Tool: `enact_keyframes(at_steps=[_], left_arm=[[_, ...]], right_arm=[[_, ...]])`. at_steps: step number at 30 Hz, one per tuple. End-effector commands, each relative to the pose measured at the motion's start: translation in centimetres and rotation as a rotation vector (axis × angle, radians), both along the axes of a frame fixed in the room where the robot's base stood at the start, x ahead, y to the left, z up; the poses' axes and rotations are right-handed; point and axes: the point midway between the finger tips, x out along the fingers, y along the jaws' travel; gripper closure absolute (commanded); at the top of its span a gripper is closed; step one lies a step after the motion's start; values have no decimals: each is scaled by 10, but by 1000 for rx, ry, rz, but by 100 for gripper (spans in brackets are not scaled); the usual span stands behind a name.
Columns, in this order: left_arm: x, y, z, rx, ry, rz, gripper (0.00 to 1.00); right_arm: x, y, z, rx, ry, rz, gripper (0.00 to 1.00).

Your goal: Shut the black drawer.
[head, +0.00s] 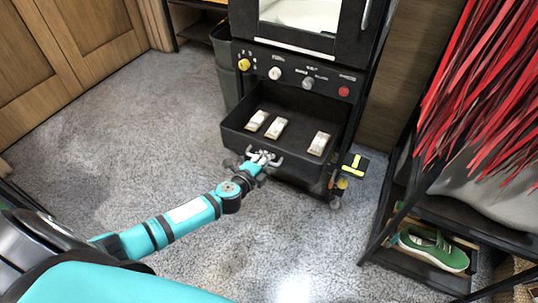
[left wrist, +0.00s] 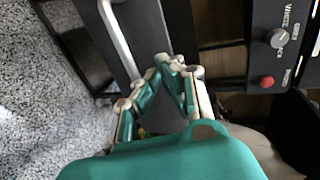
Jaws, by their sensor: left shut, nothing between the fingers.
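The black drawer (head: 298,137) is pulled out of the lower part of a black cabinet in the head view. Three small pale packets lie in it, such as the right one (head: 319,143). My left gripper (head: 262,157) is shut and empty at the outer front of the drawer, close to its handle. In the left wrist view the shut fingers (left wrist: 168,62) are beside the dark drawer front (left wrist: 143,28) and its silver handle (left wrist: 118,42). I cannot tell whether they touch. My right gripper is not in view.
Above the drawer is a control panel with a yellow knob (head: 244,64) and a red button (head: 344,91). A dark bin (head: 223,60) stands left of the cabinet. A rack with a green sneaker (head: 434,248) is at the right. The grey floor (head: 150,140) at the left is clear.

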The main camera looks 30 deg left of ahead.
Motion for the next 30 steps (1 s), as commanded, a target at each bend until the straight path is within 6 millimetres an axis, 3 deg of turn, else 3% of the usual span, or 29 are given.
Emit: enact_keyframes(at_steps=[6, 23, 30], left_arm=[[22, -1, 1, -1, 0, 1, 100], [29, -1, 0, -2, 0, 2, 100], [60, -2, 0, -3, -3, 2, 100]], right_arm=[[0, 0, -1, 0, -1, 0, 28], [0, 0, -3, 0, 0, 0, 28], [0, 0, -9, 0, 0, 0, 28]])
